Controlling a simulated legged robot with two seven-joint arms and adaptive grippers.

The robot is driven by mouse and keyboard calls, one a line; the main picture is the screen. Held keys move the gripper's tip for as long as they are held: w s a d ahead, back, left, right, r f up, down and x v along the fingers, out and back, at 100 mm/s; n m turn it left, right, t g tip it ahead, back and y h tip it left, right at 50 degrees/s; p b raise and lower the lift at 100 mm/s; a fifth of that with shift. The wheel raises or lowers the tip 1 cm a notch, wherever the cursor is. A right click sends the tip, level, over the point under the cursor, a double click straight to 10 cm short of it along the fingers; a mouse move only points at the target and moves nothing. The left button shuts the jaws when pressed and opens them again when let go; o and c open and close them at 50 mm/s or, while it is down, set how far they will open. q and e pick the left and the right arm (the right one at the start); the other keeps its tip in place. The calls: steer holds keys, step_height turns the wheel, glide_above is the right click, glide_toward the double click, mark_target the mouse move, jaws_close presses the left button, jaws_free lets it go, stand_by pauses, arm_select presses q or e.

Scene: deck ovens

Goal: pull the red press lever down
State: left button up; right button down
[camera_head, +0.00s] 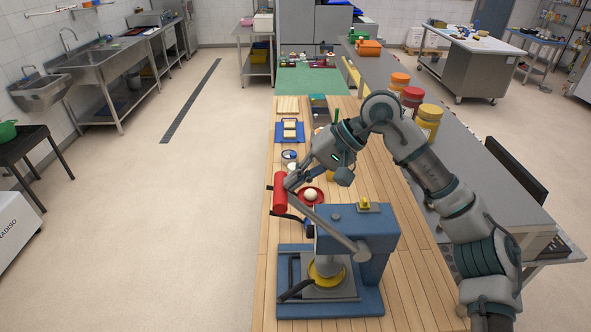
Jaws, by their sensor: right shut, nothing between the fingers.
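The press (372,228) has a blue body and blue base and stands on the near part of the wooden worktop. Its grey lever bar (328,228) slants from the body up to the left and ends in a red cylindrical handle (280,194). My right gripper (291,184) is at the upper right side of the red handle, with its fingers shut and empty. Whether the fingertips touch the handle cannot be told. A yellow ring (327,275) shows under the press head. My left gripper is out of view.
A red plate (311,197) with a pale ball lies just behind the lever. A blue tray (289,124) and several jars (428,122) stand farther back. A grey counter (490,185) borders the worktop on the right.

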steer(key=shift+w+d+f, duration=0.1)
steer(key=shift+w+d, duration=0.05)
steer(key=shift+d, duration=0.5)
steer(key=a, duration=0.2)
steer(key=a+p, duration=0.1)
steer(key=a, duration=0.1)
steer(key=shift+f+h, duration=0.3)
arm_select(q)
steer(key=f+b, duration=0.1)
steer(key=b, duration=0.1)
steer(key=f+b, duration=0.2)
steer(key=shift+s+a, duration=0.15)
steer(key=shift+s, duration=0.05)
arm_select(e)
steer(key=a+f+h, duration=0.2)
steer(key=a+f, duration=0.3)
steer(key=f, duration=0.8)
steer(key=a+f+h, duration=0.3)
steer(key=a+f, duration=0.3)
steer(key=f, duration=0.8)
steer(key=shift+a+h, duration=0.2)
steer(key=shift+h, duration=0.1)
